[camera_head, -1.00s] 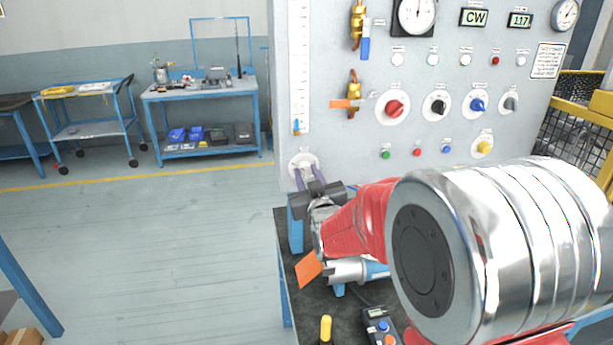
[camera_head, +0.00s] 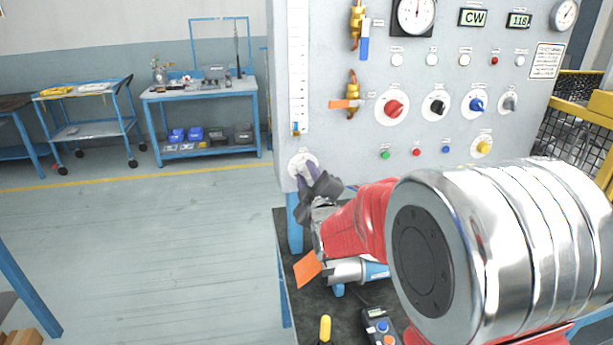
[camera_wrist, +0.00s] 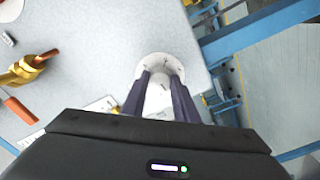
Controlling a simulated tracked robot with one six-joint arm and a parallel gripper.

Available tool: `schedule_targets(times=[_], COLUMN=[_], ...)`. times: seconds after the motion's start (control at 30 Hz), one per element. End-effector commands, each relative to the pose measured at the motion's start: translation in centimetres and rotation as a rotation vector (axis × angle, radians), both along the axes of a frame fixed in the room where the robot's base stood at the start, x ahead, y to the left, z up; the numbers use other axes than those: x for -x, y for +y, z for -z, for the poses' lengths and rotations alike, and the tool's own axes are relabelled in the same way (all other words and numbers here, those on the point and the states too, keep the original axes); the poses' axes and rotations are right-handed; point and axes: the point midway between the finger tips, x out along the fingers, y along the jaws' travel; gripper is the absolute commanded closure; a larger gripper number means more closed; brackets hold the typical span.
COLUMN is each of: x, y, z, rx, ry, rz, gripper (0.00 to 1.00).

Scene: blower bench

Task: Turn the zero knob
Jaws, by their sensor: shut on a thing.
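The zero knob sits on a round white dial plate (camera_head: 297,160) at the lower left of the panel, under the tall scale. My gripper (camera_head: 308,172) reaches it with its purple-grey fingers, which are twisted at an angle and hide most of the knob. In the wrist view the pale knob (camera_wrist: 158,98) shows between the two fingers of my gripper (camera_wrist: 160,82), and they are shut on it. The white dial plate (camera_wrist: 160,62) shows behind the fingertips.
The panel carries a red knob (camera_head: 394,108), a black knob (camera_head: 438,106), a blue knob (camera_head: 477,104) and brass valves, one with an orange handle (camera_head: 344,103). A display (camera_head: 519,21) reads about 116. Below lie a blower (camera_head: 346,270) and a handheld meter (camera_head: 379,327).

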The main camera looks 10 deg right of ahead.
Motion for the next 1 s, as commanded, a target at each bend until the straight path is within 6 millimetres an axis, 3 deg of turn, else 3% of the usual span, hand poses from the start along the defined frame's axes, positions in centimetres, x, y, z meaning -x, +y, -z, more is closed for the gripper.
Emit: schedule_targets(times=[0.5,0.53,0.8,1.0], x=[0.09,0.09,0.05,0.04], y=[0.16,0.16,0.09,0.05], z=[0.46,0.46,0.27,0.15], rx=[0.032,0.032,0.031,0.031], ry=[0.010,0.010,0.006,0.003], rz=[-0.003,-0.003,-0.002,-0.001], gripper=[0.95,0.72,0.54,0.54])
